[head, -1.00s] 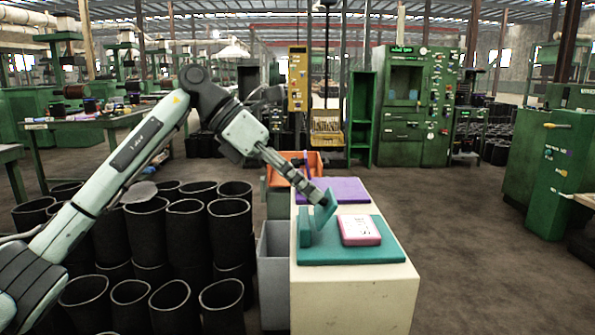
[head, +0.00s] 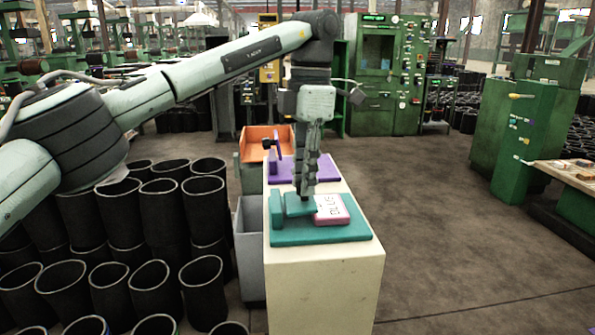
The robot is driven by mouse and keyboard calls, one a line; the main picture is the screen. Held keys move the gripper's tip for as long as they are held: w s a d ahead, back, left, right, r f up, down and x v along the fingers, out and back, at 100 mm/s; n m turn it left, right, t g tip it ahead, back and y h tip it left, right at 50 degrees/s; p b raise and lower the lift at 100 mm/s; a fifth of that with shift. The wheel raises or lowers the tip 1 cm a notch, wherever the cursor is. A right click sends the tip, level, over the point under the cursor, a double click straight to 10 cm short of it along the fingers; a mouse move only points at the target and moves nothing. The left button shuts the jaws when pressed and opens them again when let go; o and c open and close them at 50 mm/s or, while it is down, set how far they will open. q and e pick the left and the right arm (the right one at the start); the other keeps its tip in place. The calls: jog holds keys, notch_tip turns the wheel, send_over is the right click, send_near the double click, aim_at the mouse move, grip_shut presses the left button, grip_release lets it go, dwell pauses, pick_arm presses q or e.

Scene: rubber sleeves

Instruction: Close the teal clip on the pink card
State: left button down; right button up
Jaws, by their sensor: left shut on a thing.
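The teal clip has a flat base (head: 345,233) on the cream pedestal, an upright block (head: 276,212) at its left, and a flap (head: 299,207). The flap lies low and about level, its right end at the left edge of the pink card (head: 333,209). The pink card lies on the teal base, with dark lettering on its white face. My left gripper (head: 305,192) points straight down, shut on the teal flap. Its fingers hide part of the flap, so I cannot tell whether the flap touches the card. My right gripper is not in view.
Behind the teal clip is a purple base (head: 283,170) with a raised purple flap (head: 273,160). A grey bin (head: 250,245) and an orange bin (head: 254,146) stand beside the cream pedestal (head: 325,280).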

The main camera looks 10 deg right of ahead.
pick_arm(q)
jog(key=shift+d+f+y, duration=0.2)
jog(key=shift+d+y, duration=0.1)
jog(key=shift+y, duration=0.4)
jog(key=shift+f, duration=0.1)
jog(key=c, duration=1.3)
grip_release()
notch_tip(320, 180, up, 7)
jog(key=d, duration=0.1)
jog(key=shift+w+d+r, duration=0.15)
jog(key=shift+d+r, duration=0.05)
jog(key=shift+d, duration=0.05)
